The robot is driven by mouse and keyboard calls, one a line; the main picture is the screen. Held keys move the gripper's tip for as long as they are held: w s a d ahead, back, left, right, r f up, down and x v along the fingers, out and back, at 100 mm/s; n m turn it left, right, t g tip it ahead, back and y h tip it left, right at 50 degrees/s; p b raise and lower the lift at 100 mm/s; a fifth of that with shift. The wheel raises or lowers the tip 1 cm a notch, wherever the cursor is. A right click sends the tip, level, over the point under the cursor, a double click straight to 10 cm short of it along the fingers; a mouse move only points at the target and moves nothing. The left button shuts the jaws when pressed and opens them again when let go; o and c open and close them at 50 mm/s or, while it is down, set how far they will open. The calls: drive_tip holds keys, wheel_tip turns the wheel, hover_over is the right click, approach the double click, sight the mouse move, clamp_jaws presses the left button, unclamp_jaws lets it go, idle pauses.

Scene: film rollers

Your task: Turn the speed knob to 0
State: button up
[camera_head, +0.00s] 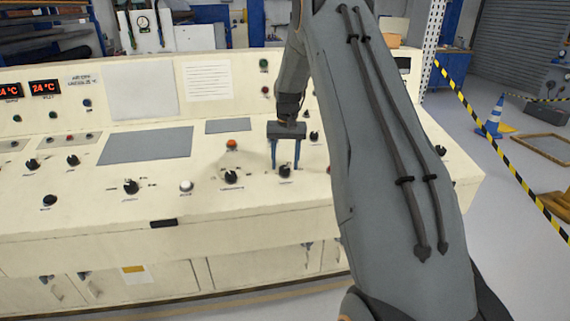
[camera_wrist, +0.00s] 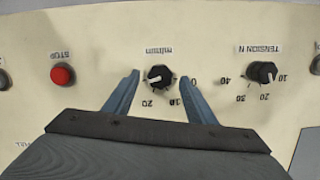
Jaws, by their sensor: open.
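A black knob (camera_head: 285,171) with a scale around it sits on the cream control panel, and it also shows in the wrist view (camera_wrist: 160,79). Its label looks like a per-minute unit, so it appears to be the speed knob. Scale numbers 0, 10 and 20 run from its right side to below left in the wrist view. A pale mark shows on the knob's left side, away from the 0. My gripper (camera_head: 285,166) is open, pointing down, with one blue finger on each side of the knob. I cannot tell whether the fingers touch it.
A tension knob (camera_wrist: 262,72) stands right of it and a red stop button (camera_wrist: 62,75) left of it in the wrist view. Several other knobs, a white button (camera_head: 186,187) and an orange lamp (camera_head: 232,145) stand on the panel. Striped tape (camera_head: 505,145) runs at right.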

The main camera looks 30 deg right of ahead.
drive_tip(key=shift+f, duration=0.8)
drive_tip(key=c, duration=1)
drive_tip(key=shift+c, duration=0.2)
